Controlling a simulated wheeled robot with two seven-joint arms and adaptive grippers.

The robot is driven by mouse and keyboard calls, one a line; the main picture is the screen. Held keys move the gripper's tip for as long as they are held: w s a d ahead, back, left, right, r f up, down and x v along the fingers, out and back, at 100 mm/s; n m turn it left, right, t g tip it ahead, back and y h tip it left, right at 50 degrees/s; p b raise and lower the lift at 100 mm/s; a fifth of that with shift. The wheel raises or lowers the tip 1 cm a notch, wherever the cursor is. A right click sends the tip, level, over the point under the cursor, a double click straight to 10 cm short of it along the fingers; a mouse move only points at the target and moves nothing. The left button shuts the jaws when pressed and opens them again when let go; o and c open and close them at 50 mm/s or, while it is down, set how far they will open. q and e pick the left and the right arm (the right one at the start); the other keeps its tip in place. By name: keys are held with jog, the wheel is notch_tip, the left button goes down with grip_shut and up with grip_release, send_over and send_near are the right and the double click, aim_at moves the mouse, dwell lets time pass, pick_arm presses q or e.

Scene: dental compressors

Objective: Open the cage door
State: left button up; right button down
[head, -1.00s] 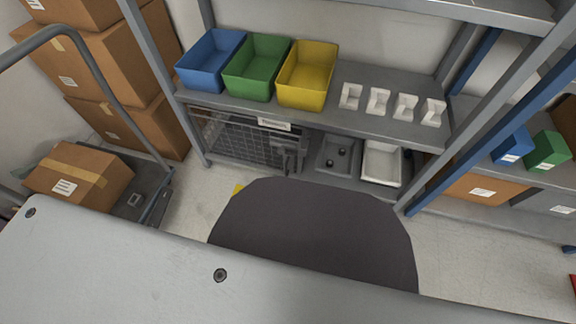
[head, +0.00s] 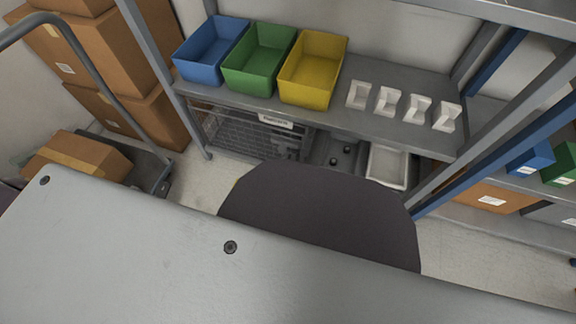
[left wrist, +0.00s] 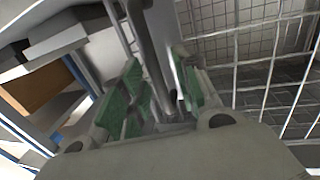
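The cage (head: 235,132) is under the shelf in the head view, with a wire mesh front and a white label (head: 277,119) on its top edge. Its lower right part is hidden behind a dark rounded shape. In the left wrist view the wire mesh (left wrist: 265,75) fills the right side, close by. My left gripper (left wrist: 162,92) has green finger pads on both sides of a grey upright bar (left wrist: 160,40), which looks like the door's handle. I cannot tell whether the pads press on it. Neither gripper shows in the head view.
Blue (head: 211,52), green (head: 258,60) and yellow (head: 312,70) bins and several small white holders (head: 388,100) stand on the shelf above. A white tray (head: 387,165) is right of the cage. Cardboard boxes (head: 75,160) and a cart are at the left.

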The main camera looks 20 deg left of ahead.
pick_arm(q)
grip_shut()
jog(key=shift+s, duration=0.1)
dwell(0.4)
